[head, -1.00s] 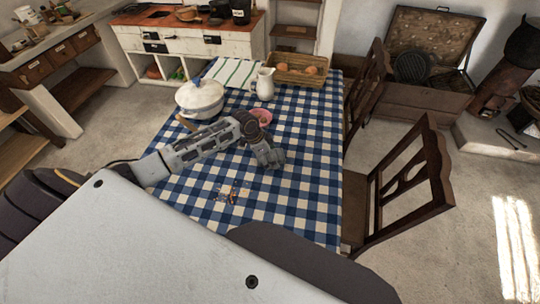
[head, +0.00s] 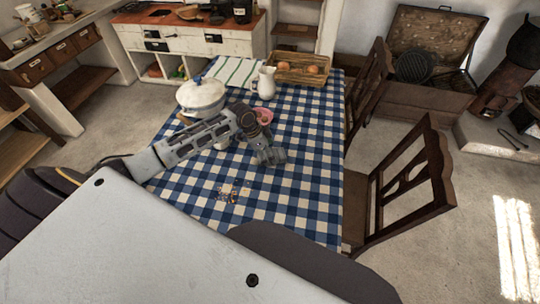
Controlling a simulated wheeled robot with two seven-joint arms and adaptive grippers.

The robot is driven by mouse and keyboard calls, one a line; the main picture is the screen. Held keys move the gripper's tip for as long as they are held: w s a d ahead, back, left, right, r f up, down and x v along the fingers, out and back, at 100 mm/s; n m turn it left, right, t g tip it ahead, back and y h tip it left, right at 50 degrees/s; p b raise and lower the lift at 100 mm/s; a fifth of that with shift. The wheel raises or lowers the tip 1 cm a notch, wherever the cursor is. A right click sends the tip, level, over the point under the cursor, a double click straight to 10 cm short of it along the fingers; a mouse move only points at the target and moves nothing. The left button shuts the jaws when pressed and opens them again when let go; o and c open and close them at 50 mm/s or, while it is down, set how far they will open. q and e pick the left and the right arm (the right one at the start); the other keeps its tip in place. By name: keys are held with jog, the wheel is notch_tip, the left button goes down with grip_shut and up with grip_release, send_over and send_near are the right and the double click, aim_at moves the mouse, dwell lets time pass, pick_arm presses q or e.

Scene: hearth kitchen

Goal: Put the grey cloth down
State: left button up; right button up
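My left gripper (head: 270,158) is over the middle of the table with the blue-and-white checked tablecloth (head: 305,150). Its fingers point down and away from the arm. They are small and dark, and I cannot tell whether they are open or shut. I cannot make out a grey cloth at the fingers or on the table. A scatter of brown and orange crumbs (head: 233,193) lies on the tablecloth nearer to me than the gripper. My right gripper is not in view.
A white lidded tureen (head: 200,97), pink bowl (head: 263,115), white jug (head: 265,82), striped cloth (head: 234,72) and wicker basket (head: 302,69) stand beyond the gripper. Wooden chairs (head: 412,180) line the right side. The table's right half is clear.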

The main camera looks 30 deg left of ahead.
pick_arm(q)
jog(key=v, duration=1)
jog(key=shift+r, duration=0.2)
jog(key=shift+d, duration=0.1)
dwell(0.4)
